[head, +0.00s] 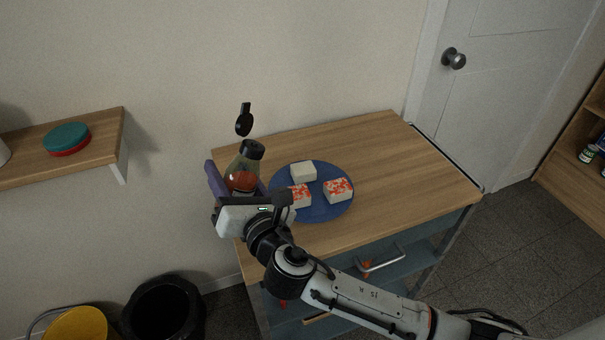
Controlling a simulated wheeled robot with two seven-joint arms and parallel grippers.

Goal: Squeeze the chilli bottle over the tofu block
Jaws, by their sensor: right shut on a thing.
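The chilli bottle (241,174) is clear with red-orange contents and a black top. It is roughly upright near the left end of the wooden table. My right gripper (238,184) is shut on it, with a purple finger on its left side; the gripper body hides its lower part. A blue plate (325,211) is just right of the bottle. It holds a plain white tofu block (303,171) at the back, a red-spotted block (338,190) at the right and another red-spotted block (300,196) at the front left, partly hidden by my gripper. My left gripper is out of view.
The table (420,180) is clear right of the plate. A small black object (244,121) shows against the wall above the bottle. A wall shelf (100,145) holds a teal-and-red round container (67,137). A black bin (163,312) and yellow bucket (77,326) stand lower left.

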